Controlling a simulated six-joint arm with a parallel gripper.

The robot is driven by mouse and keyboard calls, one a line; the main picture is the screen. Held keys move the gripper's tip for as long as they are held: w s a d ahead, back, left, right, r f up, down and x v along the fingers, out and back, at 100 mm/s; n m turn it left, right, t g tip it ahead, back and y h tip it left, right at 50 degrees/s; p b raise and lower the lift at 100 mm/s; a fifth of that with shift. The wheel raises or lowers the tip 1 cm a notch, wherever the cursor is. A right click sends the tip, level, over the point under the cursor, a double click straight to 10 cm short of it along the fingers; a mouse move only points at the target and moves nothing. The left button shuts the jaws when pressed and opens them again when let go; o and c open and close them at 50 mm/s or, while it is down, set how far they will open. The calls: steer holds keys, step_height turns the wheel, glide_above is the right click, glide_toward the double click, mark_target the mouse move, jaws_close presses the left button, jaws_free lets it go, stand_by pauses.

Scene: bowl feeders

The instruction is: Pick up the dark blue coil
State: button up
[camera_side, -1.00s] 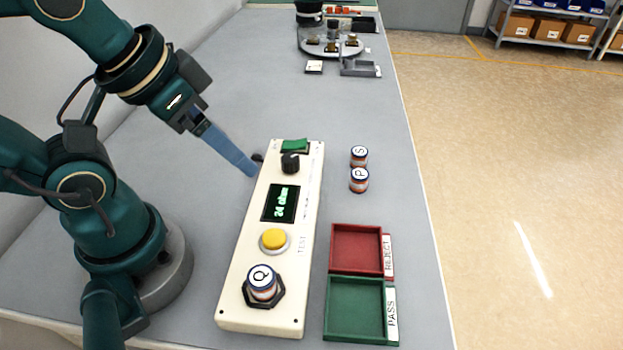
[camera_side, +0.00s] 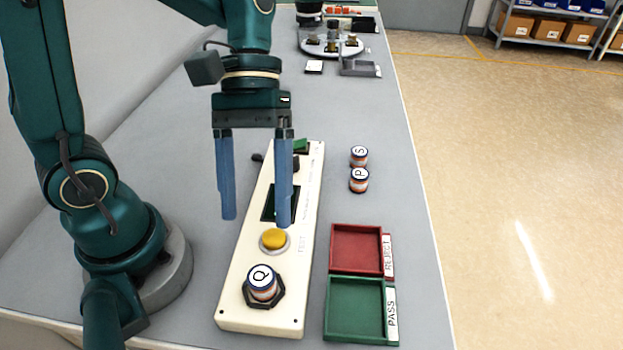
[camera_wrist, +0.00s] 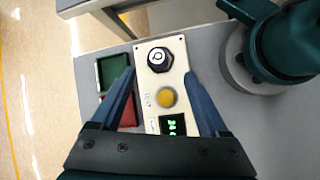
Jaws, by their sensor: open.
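Three coils with white lettered tops, dark bluish rims and coppery bands stand upright; I cannot tell which one the task calls dark blue. Coil Q (camera_side: 262,282) sits in the dark hexagonal socket of the tester (camera_side: 234,300), and also shows in the wrist view (camera_wrist: 158,57). Coil P (camera_side: 359,180) and coil S (camera_side: 359,156) stand on the bench right of the tester. My gripper (camera_side: 256,221) is open and empty, pointing down above the tester, higher than coil Q. In the wrist view its fingers (camera_wrist: 160,73) flank the tester, with Q between and beyond the tips.
The tester has a yellow button (camera_side: 273,239) and a lit display (camera_wrist: 173,125), partly hidden by my finger from the side. A red REJECT tray (camera_side: 333,250) and green PASS tray (camera_side: 331,308) lie empty at right. A round plate (camera_side: 310,48) stands far back.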

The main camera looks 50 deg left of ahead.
mark_target(262, 272)
steer(key=f+n+g+h, duration=0.1)
steer(key=d+f+n+g+h, duration=0.1)
steer(key=f, duration=0.1)
steer(key=f+n+g+h, duration=0.1)
steer(key=f+g, duration=0.1)
steer(key=shift+w+d, duration=0.25)
steer(key=shift+s+f, duration=0.3)
steer(key=shift+f, duration=0.1)
steer(key=shift+x, duration=2.5)
steer(key=shift+r, duration=0.1)
jaws_close()
